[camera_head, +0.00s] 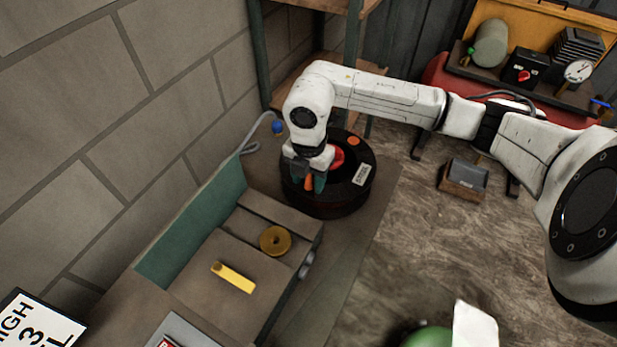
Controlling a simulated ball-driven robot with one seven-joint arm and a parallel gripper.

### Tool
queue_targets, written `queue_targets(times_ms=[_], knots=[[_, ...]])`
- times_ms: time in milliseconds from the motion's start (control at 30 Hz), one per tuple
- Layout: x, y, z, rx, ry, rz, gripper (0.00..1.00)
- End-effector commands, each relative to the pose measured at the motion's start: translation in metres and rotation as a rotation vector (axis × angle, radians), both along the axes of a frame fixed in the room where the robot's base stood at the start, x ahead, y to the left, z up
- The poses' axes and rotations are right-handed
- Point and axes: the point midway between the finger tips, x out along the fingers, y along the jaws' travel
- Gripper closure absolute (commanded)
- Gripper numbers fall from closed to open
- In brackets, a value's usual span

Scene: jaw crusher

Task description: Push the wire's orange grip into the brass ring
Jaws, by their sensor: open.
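The brass ring (275,241) lies flat on the grey-brown bench top beside a teal panel. My gripper (307,181) points down over the left side of a round black drum-like body, behind and to the right of the ring. Its dark teal fingers are open. A small orange piece (309,184) shows between the fingers and may be the wire's grip; I cannot tell whether they touch it. No wire can be made out at the orange piece. The ring and the orange piece are clearly apart.
The black round body (331,205) has a red centre and an orange spot. A yellow bar (233,278) lies on the bench in front of the ring. The teal panel (195,225) and block wall bound the left. A small bin (463,180) stands on the open floor at right.

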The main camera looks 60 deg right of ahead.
Motion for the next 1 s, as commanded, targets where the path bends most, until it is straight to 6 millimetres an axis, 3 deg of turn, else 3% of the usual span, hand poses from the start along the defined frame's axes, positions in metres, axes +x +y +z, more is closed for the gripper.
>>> queue_targets(times_ms=[900, 1000], knots=[[-0.0001, 0.0002, -0.0001, 0.0, 0.0, 0.0, 0.51], [-0.0001, 0.0001, 0.0, 0.0, 0.0, 0.0, 0.59]])
